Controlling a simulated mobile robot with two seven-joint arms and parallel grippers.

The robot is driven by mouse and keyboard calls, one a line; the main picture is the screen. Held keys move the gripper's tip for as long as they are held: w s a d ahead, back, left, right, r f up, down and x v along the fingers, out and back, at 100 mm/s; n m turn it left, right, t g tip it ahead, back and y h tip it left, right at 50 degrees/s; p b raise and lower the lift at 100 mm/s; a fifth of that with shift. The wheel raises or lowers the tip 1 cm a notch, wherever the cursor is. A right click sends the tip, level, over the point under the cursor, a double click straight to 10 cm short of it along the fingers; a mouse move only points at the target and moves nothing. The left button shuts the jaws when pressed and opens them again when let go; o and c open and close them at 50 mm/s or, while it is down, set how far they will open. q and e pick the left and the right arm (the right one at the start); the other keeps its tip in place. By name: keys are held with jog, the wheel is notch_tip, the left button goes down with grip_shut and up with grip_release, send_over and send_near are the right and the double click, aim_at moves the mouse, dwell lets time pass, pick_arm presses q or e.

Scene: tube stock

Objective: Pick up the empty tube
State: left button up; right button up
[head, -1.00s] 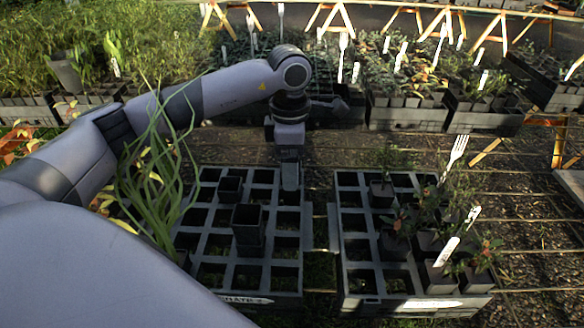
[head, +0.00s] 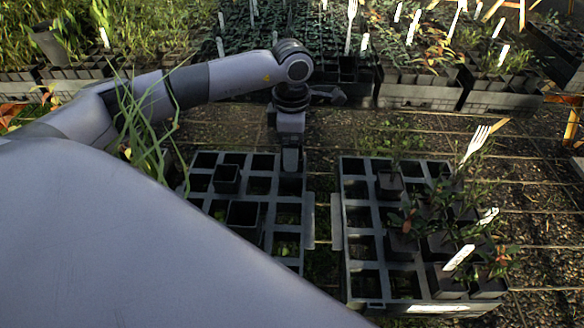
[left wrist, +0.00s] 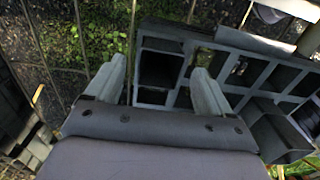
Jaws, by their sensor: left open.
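The left black crate (head: 309,235) has a grid of square cells. Two dark, empty-looking square pots stand in it: a smaller one (head: 227,178) near the back and a larger one (head: 243,214) nearer me. My left gripper (head: 291,160) points down over the crate's far right corner, to the right of both pots. In the left wrist view its two fingers (left wrist: 158,88) are open on either side of a dark square cell; I cannot tell whether a tube sits in that cell. An open pot (left wrist: 282,135) stands at lower right there. My right gripper is not in view.
A second crate (head: 336,222) stands to the right, with several potted seedlings and white labels. A tall green plant (head: 143,125) rises at the left. More plant trays (head: 418,96) line the back. My grey arm covers the lower left.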

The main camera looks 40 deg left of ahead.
pick_arm(q)
jog(key=shift+f, duration=0.6)
jog(key=c, duration=1.4)
jog(key=shift+r, duration=0.1)
